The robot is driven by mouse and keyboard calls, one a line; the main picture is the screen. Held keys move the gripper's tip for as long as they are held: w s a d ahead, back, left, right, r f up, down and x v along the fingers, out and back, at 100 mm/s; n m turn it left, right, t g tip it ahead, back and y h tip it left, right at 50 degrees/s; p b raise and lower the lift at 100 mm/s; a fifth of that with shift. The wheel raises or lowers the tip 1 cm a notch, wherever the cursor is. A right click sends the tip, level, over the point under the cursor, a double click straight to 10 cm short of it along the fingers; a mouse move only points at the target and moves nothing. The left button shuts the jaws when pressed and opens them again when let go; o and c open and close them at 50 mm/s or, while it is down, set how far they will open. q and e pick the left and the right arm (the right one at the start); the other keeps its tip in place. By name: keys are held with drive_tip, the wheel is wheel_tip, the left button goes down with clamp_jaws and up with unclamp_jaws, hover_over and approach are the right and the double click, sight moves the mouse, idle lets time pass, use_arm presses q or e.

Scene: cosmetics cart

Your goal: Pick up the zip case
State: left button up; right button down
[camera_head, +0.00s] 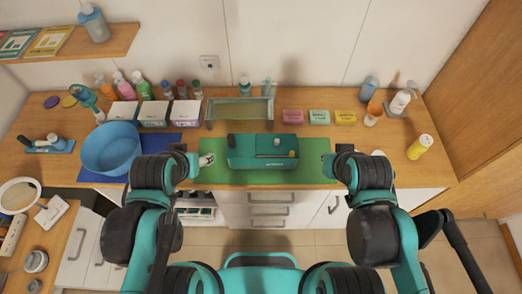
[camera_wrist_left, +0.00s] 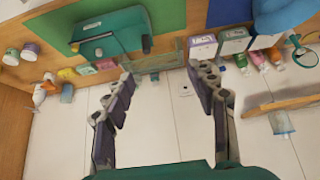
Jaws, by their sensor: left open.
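A teal case (camera_head: 258,162), the only thing here that looks like the zip case, lies on the green mat (camera_head: 217,175) in the middle of the counter. It has a dark slot or rod and small knobs on top. In the left wrist view the case (camera_wrist_left: 100,28) shows inverted at the upper left, beyond my fingers. My left gripper (camera_head: 206,160) is at the left of the case, apart from it. Its two fingers (camera_wrist_left: 165,100) are spread with nothing between them. My right gripper (camera_head: 328,164) is at the right end of the mat; its fingers are not clear.
A glass-like rack (camera_head: 239,109) stands just behind the case. A blue bowl (camera_head: 110,148) and white boxes (camera_head: 154,113) stand at the left. Small coloured boxes (camera_head: 319,117) and a yellow can (camera_head: 419,147) are at the right. Bare mat lies on both sides of the case.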

use_arm(q)
drive_tip(key=shift+d, duration=0.1)
drive_tip(key=shift+c, duration=0.8)
drive_tip(key=g+b, duration=0.5)
drive_tip(key=b, duration=0.4)
hover_over(230, 136)
drive_tip(key=f, duration=1.7)
drive_tip(key=shift+s+d, duration=0.1)
drive_tip(key=shift+s, duration=0.3)
drive_tip(key=f, duration=0.5)
drive_tip(key=w+f, duration=0.1)
drive_tip(key=f, duration=0.1)
drive_tip(key=shift+f+b, duration=0.25)
drive_tip(key=shift+b, duration=0.15)
clamp_jaws()
